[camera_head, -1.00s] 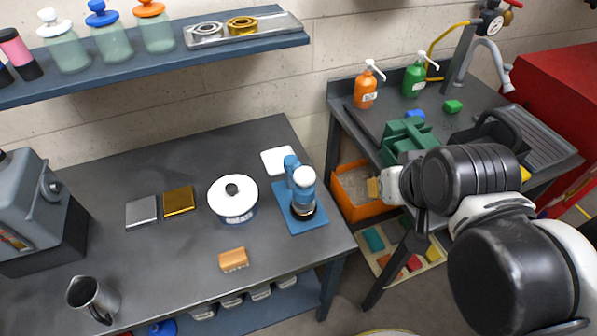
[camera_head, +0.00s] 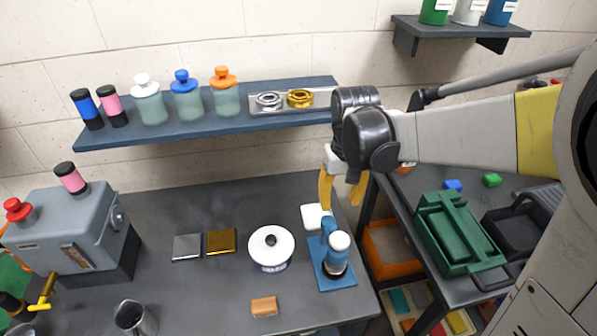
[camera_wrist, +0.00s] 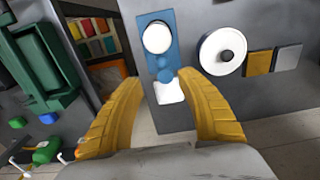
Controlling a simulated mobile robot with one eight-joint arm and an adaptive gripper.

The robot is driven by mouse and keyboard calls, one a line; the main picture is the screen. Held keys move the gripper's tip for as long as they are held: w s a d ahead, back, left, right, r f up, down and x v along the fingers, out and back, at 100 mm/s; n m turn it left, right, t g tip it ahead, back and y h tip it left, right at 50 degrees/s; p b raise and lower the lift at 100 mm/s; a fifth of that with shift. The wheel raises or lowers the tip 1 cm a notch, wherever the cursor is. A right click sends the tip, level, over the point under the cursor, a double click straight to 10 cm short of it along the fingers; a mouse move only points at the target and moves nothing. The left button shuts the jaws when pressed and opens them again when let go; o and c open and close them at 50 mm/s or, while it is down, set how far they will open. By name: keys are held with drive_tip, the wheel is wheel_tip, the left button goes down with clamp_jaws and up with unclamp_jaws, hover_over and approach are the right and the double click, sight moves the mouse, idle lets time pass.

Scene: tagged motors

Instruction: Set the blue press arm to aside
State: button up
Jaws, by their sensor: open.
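The blue press (camera_head: 334,262) stands on its flat blue base near the right end of the dark workbench. It has a blue upright and a white round cap on top; how its arm is set is too small to tell. My gripper (camera_head: 341,200) is open and empty, above and behind the press, with its yellow fingers pointing down. In the wrist view the press (camera_wrist: 160,50) shows beyond the gap between the open fingers (camera_wrist: 165,105), not touched. A white square pad (camera_head: 312,215) lies just behind the press.
A white lidded pot (camera_head: 271,249), a gold plate (camera_head: 221,241), a silver plate (camera_head: 187,247) and an orange block (camera_head: 264,306) lie left of the press. A wall shelf (camera_head: 220,118) with jars runs behind. A green crate (camera_head: 455,240) stands on the right bench.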

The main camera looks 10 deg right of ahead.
sight(334, 226)
drive_tip(key=shift+w+a+f, duration=0.25)
drive_tip(key=shift+f, duration=0.25)
wheel_tip(334, 226, down, 10)
drive_tip(key=b, duration=0.3)
drive_tip(key=shift+f, duration=0.15)
clamp_jaws()
